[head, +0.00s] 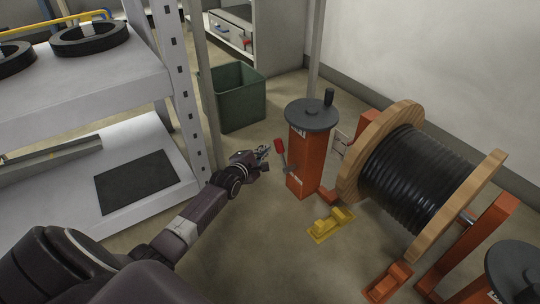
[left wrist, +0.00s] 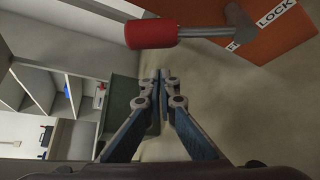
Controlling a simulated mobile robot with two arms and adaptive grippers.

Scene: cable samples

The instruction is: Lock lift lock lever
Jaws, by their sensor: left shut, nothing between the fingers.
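The lock lever (head: 281,151) has a red grip and a grey rod, and sits on the side of an orange lift post (head: 304,165). In the left wrist view the red grip (left wrist: 152,33) lies near the top, with its rod running right to a pivot beside a white label reading LOCK (left wrist: 275,15). My left gripper (head: 264,152) is shut and empty, just left of the lever. In the left wrist view its closed fingertips (left wrist: 161,75) are below the red grip, with a visible gap. My right gripper is not in view.
A cable drum (head: 420,180) with wooden flanges stands right of the post. A dark handwheel (head: 312,114) tops the post. A yellow chock (head: 331,225) lies on the floor. A grey shelf (head: 80,95) stands left, and a green bin (head: 238,96) behind.

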